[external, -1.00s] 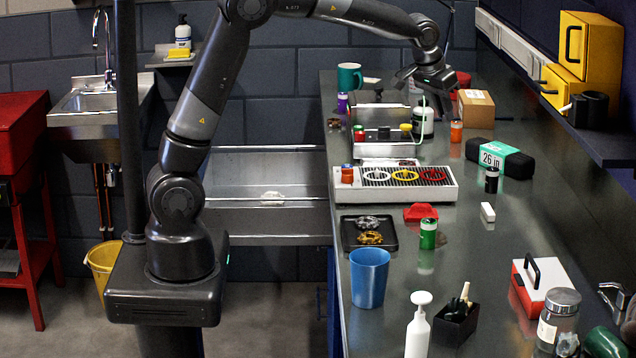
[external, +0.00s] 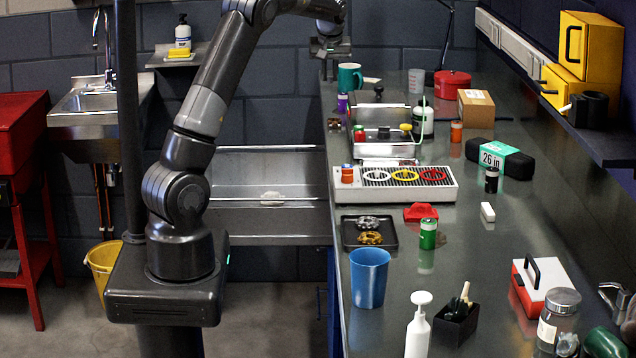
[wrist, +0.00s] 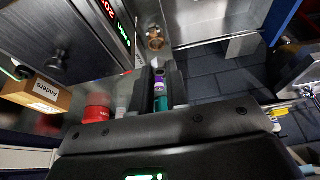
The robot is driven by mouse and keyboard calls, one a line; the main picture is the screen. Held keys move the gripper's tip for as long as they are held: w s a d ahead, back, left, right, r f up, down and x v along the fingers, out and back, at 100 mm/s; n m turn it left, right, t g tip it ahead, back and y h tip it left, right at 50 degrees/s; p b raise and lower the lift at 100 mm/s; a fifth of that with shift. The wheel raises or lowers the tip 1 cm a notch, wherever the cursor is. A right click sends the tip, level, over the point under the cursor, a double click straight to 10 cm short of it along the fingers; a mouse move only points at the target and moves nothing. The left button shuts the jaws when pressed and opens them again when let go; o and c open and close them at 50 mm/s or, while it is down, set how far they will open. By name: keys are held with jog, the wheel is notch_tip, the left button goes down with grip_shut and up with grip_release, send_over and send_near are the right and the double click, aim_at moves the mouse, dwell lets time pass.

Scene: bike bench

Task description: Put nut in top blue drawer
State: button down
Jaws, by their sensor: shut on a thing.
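My gripper (external: 329,50) is at the back left, above the far left corner of the bench. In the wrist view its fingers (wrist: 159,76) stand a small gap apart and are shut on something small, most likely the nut. The nut itself is too small or hidden to make out in either view. A blue front (external: 322,300) shows as a narrow strip at the bench's left side. I cannot tell the top blue drawer apart there. A blue panel (wrist: 284,20) also shows at the wrist view's upper right.
A teal mug (external: 350,76), a purple-labelled bottle (external: 342,103) and a brown ring-like piece (external: 334,123) line the bench's left edge. A red pot (external: 452,84) and cardboard box (external: 476,106) stand farther right. A metal trough (external: 265,185) is left of the bench.

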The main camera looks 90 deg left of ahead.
jog(key=s+a+n+g, duration=0.1)
jog(key=s+a+n, duration=0.3)
jog(key=s, duration=0.7)
jog(key=s+a+n+g, duration=0.1)
jog(key=s+a+n, duration=0.1)
jog(key=s+a, duration=0.65)
notch_tip(320, 180, down, 30)
jog(key=s+d, duration=0.2)
jog(key=s+a+f, duration=0.2)
jog(key=s, duration=0.1)
jog(key=s+a+f, duration=0.2)
jog(key=s, duration=0.1)
jog(key=s+a+f, duration=0.2)
jog(key=s, duration=0.1)
jog(key=shift+s+a+f, duration=0.3)
jog(key=shift+a+f, duration=0.1)
jog(key=shift+f, duration=1.95)
jog(key=shift+f, duration=0.15)
jog(key=c, duration=1.4)
grip_release()
jog(key=v, duration=1.2)
